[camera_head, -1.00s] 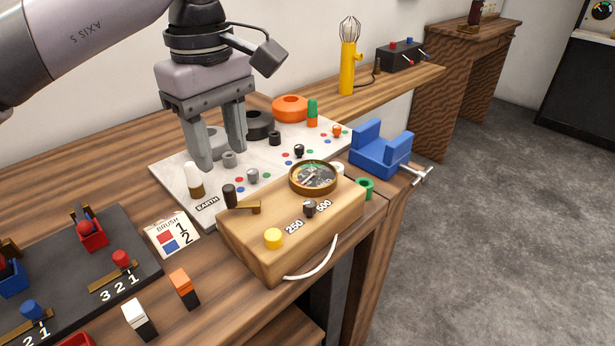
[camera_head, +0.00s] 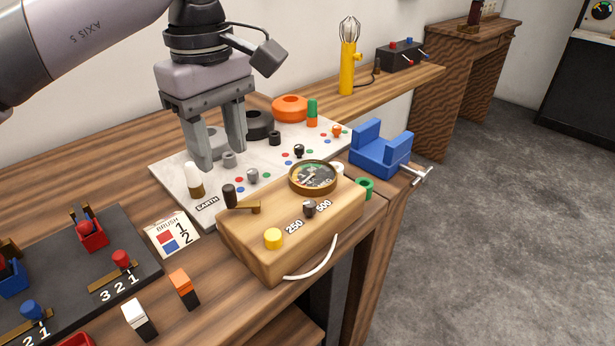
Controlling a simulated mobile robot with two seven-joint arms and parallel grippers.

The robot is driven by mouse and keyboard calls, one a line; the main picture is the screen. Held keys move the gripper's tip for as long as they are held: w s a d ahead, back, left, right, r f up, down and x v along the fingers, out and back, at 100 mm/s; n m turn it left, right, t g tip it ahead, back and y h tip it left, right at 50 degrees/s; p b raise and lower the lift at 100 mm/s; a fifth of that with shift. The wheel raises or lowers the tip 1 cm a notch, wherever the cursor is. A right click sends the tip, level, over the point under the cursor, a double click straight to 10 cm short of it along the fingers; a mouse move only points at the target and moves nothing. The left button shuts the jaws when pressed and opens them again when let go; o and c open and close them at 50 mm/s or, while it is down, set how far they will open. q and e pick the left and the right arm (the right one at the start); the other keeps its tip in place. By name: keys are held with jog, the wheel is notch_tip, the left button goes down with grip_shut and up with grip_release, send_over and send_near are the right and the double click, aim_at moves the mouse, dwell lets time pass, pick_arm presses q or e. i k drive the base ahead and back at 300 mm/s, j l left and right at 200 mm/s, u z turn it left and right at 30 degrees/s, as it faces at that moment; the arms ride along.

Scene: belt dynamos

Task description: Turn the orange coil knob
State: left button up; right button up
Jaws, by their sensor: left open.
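A small orange knob (camera_head: 337,130) sits at the far right of the white panel (camera_head: 316,146). A thick orange ring-shaped coil (camera_head: 290,108) lies on the panel's back edge, left of that knob. My left gripper (camera_head: 221,158) points down over the left part of the panel, with its fingers apart. A small grey knob (camera_head: 229,160) shows by the fingers; I cannot tell whether they touch it. The gripper is well to the left of the orange knob. A grey ring (camera_head: 215,139) is partly hidden behind the fingers. My right gripper is not in view.
A black ring coil (camera_head: 258,125) and a green-and-orange peg (camera_head: 312,113) stand near the orange coil. A wooden box with a round dial (camera_head: 314,177) stands in front of the panel. A blue clamp (camera_head: 380,150) is to the right. A white-topped peg (camera_head: 194,178) stands close to the gripper.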

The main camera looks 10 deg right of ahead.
aim_at(336, 129)
jog(key=k, duration=1)
